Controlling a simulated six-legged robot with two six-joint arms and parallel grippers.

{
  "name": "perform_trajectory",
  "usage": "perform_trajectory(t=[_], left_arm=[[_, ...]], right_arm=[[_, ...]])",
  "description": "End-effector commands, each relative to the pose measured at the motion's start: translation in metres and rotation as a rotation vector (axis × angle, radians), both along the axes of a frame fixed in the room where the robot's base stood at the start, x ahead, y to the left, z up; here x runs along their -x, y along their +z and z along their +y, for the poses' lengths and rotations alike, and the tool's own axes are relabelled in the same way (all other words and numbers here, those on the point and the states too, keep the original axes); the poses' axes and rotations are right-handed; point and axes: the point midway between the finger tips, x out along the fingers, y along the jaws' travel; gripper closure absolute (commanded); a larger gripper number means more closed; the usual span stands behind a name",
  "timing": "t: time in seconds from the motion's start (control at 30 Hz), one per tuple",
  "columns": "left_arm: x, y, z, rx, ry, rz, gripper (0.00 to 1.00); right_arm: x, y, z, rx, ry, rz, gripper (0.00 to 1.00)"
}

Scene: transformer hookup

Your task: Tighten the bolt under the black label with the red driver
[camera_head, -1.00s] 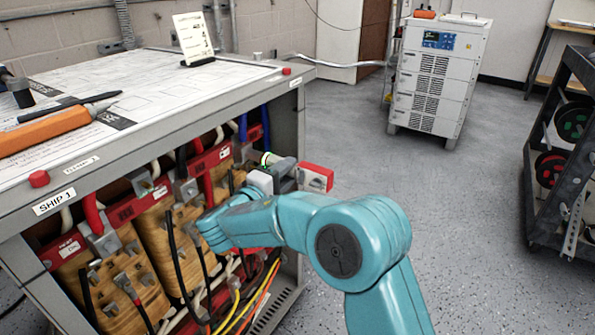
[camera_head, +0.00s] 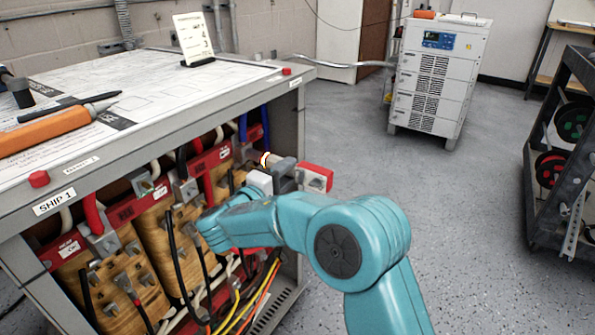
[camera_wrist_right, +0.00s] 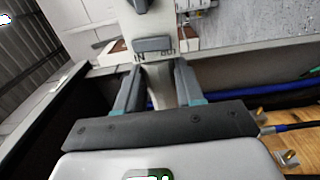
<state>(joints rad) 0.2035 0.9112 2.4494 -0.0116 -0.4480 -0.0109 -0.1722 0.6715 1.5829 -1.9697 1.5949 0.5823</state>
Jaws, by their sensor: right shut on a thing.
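My right gripper (camera_head: 283,172) is shut on the red driver (camera_head: 316,178), whose red and pale end sticks out to the right. The driver's nose, with a lit ring (camera_head: 265,160), points left at the upper right part of the open cabinet front. In the right wrist view, the fingers (camera_wrist_right: 157,88) are on both sides of the driver's pale grey body (camera_wrist_right: 153,45). A dark label (camera_head: 125,213) sits on the red bar, left of the driver. The bolt at the driver's nose is too small or hidden to make out. My left gripper is not in view.
The cabinet (camera_head: 165,118) has red bars, wooden-coloured coils and hanging cables inside. An orange tool (camera_head: 45,130) and a standing card (camera_head: 193,38) are on its top. A white unit (camera_head: 432,75) stands behind; a dark cart (camera_head: 565,150) is at right. Floor between is clear.

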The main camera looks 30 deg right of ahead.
Motion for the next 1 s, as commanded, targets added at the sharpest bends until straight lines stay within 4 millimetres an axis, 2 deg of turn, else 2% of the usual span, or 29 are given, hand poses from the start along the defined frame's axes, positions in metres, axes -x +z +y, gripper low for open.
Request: perform_trajectory(t=[0.7,1.0], left_arm=[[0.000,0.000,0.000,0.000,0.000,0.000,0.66],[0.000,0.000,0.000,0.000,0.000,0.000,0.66]], right_arm=[[0.035,0.002,-0.015,0.002,-0.001,-0.002,1.00],[0.040,0.002,-0.017,0.002,-0.001,-0.003,1.00]])
